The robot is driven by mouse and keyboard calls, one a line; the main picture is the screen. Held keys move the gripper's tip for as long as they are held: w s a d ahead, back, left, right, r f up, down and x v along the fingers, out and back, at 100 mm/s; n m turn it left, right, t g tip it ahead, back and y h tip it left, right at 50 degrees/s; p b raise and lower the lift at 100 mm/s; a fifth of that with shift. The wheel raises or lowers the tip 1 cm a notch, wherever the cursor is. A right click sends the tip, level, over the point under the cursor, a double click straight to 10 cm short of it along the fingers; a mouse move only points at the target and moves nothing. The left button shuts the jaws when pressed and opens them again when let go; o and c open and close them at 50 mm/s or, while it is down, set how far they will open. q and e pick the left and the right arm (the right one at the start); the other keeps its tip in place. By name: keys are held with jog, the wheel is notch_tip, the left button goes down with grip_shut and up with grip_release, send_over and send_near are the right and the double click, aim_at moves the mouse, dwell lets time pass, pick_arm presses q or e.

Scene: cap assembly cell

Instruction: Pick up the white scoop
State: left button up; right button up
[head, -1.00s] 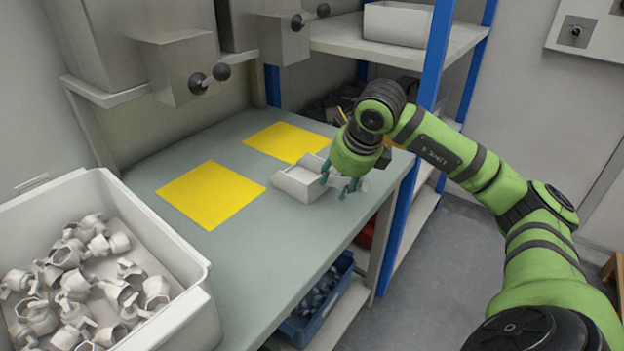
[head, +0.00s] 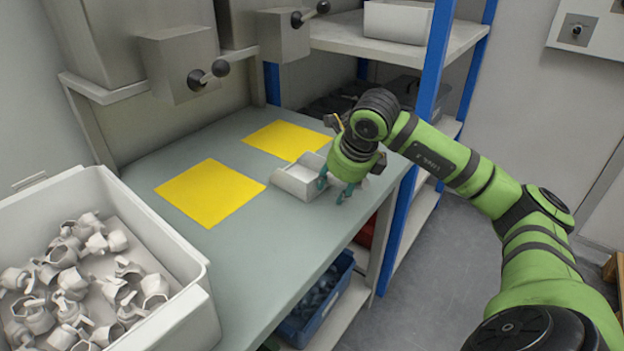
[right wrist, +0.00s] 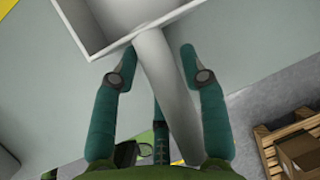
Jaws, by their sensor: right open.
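The white scoop (head: 292,185) lies on the grey-green worktop near its right end, beside the yellow mats. My right gripper (head: 331,190) is at the scoop's handle end, pointing down. In the right wrist view the scoop's handle (right wrist: 165,85) runs between the two open teal fingers (right wrist: 158,52), and the box-shaped bowl (right wrist: 117,18) is just beyond the fingertips. The fingers stand on either side of the handle, and I see no grip on it. My left gripper is out of the picture.
A white bin (head: 185,310) of pale caps (head: 70,285) stands at the left. Two yellow mats (head: 210,193) lie on the worktop (head: 255,240). A blue shelf post (head: 432,65) rises behind my right arm. A blue crate (head: 318,305) sits below.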

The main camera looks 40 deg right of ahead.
grip_shut()
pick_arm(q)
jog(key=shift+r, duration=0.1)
pick_arm(e)
jog(key=shift+r, duration=0.15)
jog(key=shift+r+p, duration=0.25)
jog(key=shift+p, duration=0.1)
jog(key=shift+r, duration=0.3)
jog(key=r, duration=0.3)
jog(key=shift+s+d+r, duration=0.1)
jog(key=shift+s+r, duration=0.2)
jog(key=shift+r, duration=0.1)
pick_arm(q)
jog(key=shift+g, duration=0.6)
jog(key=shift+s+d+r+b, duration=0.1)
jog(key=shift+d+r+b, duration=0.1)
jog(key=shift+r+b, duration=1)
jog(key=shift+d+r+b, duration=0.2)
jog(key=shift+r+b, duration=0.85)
jog(key=shift+b, duration=0.15)
pick_arm(e)
jog(key=s+r, duration=0.6)
jog(key=s, duration=0.5)
jog(key=shift+d+r, duration=0.2)
jog(key=shift+d, duration=0.05)
